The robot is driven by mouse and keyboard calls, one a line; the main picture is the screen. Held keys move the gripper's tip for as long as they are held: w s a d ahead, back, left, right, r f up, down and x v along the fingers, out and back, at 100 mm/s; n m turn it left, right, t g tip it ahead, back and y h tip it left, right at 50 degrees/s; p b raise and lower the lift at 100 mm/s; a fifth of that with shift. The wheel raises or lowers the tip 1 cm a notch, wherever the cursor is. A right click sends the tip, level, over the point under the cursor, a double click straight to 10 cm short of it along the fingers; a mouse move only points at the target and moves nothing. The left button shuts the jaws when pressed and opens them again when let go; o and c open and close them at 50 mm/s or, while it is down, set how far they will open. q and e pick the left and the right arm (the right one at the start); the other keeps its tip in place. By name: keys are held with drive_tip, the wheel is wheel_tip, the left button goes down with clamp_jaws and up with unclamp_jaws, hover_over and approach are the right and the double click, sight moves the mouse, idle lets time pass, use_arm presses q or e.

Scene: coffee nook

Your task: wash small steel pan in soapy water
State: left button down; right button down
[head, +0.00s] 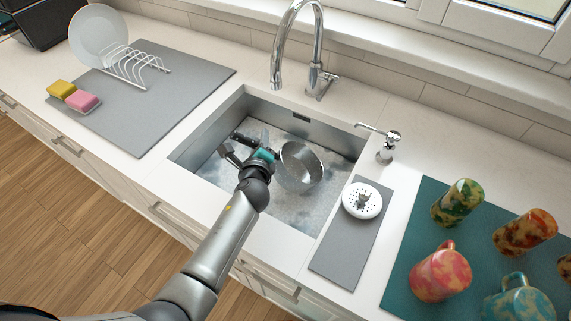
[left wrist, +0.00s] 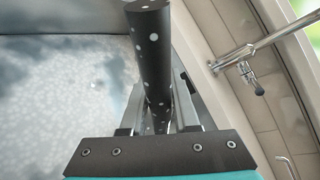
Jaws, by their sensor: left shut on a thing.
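The small steel pan (head: 301,167) is in the sink (head: 205,143), its round bowl tilted, with its open side showing. Soapy water (head: 285,214) with whitish foam covers the sink floor. I cannot tell how deep the pan sits in it. My left gripper (head: 246,147) is down inside the sink, left of the pan's bowl. It is shut on the pan's dark, white-speckled handle, which stands between the fingers in the left wrist view (left wrist: 152,50). The wrist partly hides the grip in the head view. My right gripper is not in view.
The faucet (head: 318,75) rises behind the sink. A soap dispenser (head: 388,146) and a white strainer (head: 362,200) on a grey mat are to its right, with several mugs beyond. A dish rack (head: 135,65) and sponges (head: 75,96) are left. Sink walls surround my gripper.

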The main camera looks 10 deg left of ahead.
use_arm(q)
drive_tip(key=shift+r+p, duration=2.3)
drive_tip(key=shift+r, duration=0.35)
wheel_tip(320, 180, up, 15)
drive_tip(key=p, duration=1.1)
